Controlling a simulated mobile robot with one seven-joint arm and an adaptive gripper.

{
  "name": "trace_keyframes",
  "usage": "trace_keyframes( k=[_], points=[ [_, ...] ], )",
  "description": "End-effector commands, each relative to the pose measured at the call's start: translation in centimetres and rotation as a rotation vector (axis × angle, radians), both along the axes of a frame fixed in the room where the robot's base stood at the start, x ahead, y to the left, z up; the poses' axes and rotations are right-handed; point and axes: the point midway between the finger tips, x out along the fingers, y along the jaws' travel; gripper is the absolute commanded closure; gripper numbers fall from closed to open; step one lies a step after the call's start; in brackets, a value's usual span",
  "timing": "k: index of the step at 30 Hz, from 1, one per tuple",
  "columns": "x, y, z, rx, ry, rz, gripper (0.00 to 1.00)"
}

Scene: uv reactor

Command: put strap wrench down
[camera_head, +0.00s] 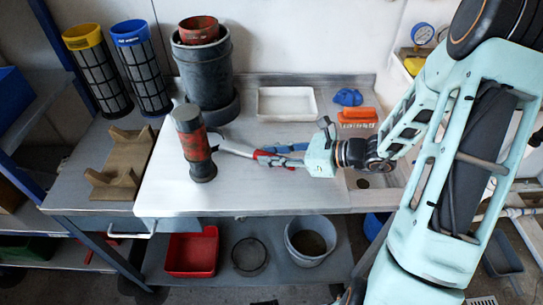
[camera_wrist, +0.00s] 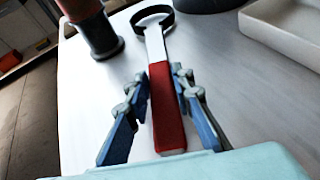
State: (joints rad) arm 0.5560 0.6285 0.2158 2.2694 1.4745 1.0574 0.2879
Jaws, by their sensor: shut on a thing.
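The strap wrench has a red handle, a pale metal shank and a dark strap loop. Its handle (camera_wrist: 165,108) lies lengthwise between the blue fingers of my gripper (camera_wrist: 160,84), which is shut on it. In the head view the strap wrench (camera_head: 235,148) points left from my gripper (camera_head: 277,155), low over the bench top. Its strap end is close to a red and grey cylinder (camera_head: 197,155) standing upright; I cannot tell if they touch. I cannot tell whether the wrench rests on the bench.
A white tray (camera_head: 286,91), blue item (camera_head: 348,97) and orange item (camera_head: 357,117) are at the back. A large grey canister (camera_head: 203,75) stands back left. A brown cradle (camera_head: 123,163) lies left. The bench's front strip (camera_head: 240,198) is clear.

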Motion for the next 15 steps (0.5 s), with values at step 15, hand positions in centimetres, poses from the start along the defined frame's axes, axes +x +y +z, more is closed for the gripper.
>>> trace_keyframes(
  k=[15],
  points=[
    [0.02, 0.00, -0.30, -0.001, -0.001, -0.001, 0.62]
  ],
)
